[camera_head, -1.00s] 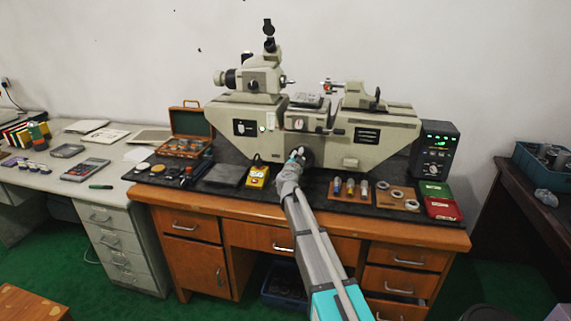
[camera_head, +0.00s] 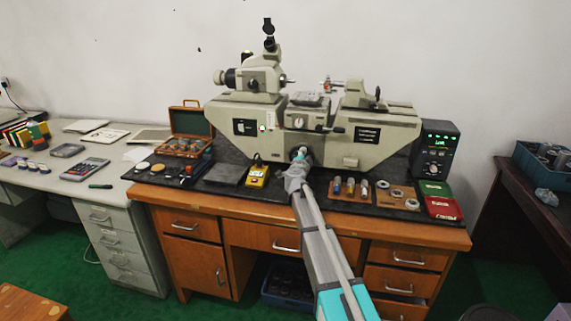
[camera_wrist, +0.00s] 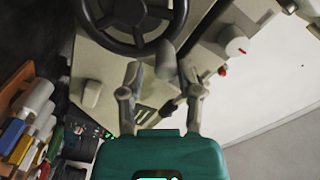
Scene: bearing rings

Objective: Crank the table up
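The grey measuring machine (camera_head: 370,150) stands on the desk, with its small table (camera_head: 309,99) at the middle. Its dark handwheel (camera_wrist: 132,22) shows at the top of the wrist view, with a grey crank handle (camera_wrist: 166,60) sticking out from its rim. My gripper (camera_wrist: 162,75) is open, one finger on either side of the handle's end. I cannot tell whether a finger touches it. In the head view my gripper (camera_head: 300,154) is in front of the machine's lower middle and hides most of the wheel.

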